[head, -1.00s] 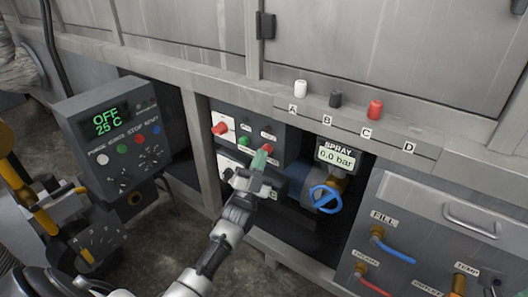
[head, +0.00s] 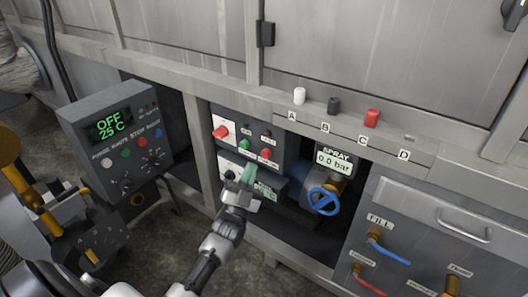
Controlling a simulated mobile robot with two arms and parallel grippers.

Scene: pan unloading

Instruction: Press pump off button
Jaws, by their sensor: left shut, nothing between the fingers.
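The pump panel (head: 275,144) is a dark box in the recess at the middle of the head view. It carries a red knob (head: 220,132) on a white plate, a green button (head: 244,145) and a red button (head: 265,154), with small dark lamps above the buttons. My left gripper (head: 248,178) is shut and empty, with pale green fingertips. It is just below the two buttons, in front of the panel's lower white plate, which it partly hides. The red button is in plain view and apart from the fingertips. My right gripper is not in view.
A control box (head: 116,138) reading OFF 25 C stands at left. Right of the panel are a blue valve wheel (head: 323,201) and a spray display (head: 334,162) reading 0.0 bar. White, black and red pegs stand on the ledge above. A drawer and hoses are at right.

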